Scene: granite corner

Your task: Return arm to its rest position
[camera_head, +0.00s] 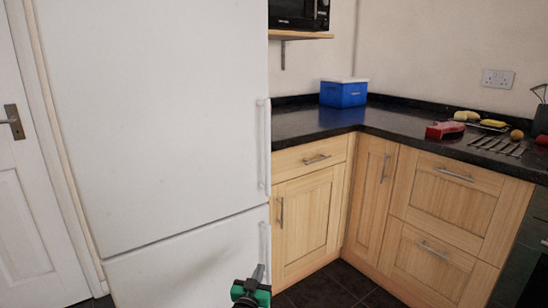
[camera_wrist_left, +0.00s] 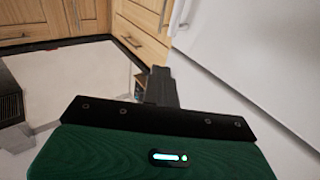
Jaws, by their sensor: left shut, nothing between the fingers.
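My left gripper (camera_head: 258,272) shows at the bottom of the head view, in front of the lower part of the white fridge. Its green and black body points upward and its fingers are shut with nothing between them. In the left wrist view the dark fingers (camera_wrist_left: 161,86) are together beyond the green gripper body. Most of the left arm is out of the head view. My right gripper is not in view.
The tall white fridge (camera_head: 160,120) stands close behind the gripper. Wooden cabinets (camera_head: 310,215) and a black counter (camera_head: 300,122) fill the right. A blue box (camera_head: 343,94), a red object (camera_head: 445,130) and food items lie on the counter. Dark floor tiles (camera_head: 335,285) are clear.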

